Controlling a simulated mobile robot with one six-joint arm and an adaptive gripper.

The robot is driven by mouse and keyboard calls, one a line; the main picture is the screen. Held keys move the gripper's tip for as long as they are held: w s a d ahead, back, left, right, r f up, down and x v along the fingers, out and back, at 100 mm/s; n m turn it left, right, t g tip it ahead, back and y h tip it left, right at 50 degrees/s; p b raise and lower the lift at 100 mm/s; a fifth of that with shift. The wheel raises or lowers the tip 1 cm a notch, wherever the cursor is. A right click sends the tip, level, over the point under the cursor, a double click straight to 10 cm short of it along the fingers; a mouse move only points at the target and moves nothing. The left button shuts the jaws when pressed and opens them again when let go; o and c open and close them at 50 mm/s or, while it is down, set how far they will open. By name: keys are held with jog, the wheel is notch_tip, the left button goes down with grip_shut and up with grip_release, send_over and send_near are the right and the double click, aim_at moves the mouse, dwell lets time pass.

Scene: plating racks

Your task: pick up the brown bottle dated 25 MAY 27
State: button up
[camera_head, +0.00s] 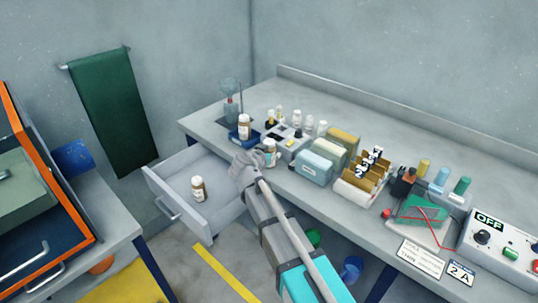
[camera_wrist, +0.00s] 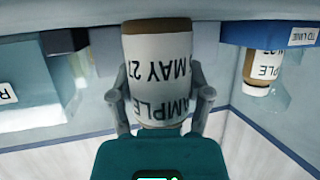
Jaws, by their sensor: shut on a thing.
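In the wrist view, my gripper (camera_wrist: 161,92) has a finger on each side of this bottle (camera_wrist: 157,60). Its label is upside down and reads SAMPLE and "5 MAY 27"; anything before the 5 is turned out of sight. A second brown bottle (camera_head: 244,127) stands on a blue stand, and it also shows in the wrist view (camera_wrist: 262,70) with its date only partly visible. A third brown bottle (camera_head: 198,190) stands in the drawer; its date is too small to read.
The open drawer (camera_head: 160,178) juts out left of my arm. The bench's back strip is clear.

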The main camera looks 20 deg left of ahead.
aim_at(269, 146)
jog(key=shift+c, duration=0.7)
jog(key=shift+r, duration=0.2)
notch_tip(269, 146, up, 3)
jog(key=p, duration=0.3)
jog(key=s+d+r+p, duration=0.5)
jog(key=s+r+p, duration=0.4)
jog(key=s, duration=0.4)
jog(key=shift+r+p, duration=0.35)
jog(key=shift+p, duration=0.15)
jog(key=shift+s+d, duration=0.1)
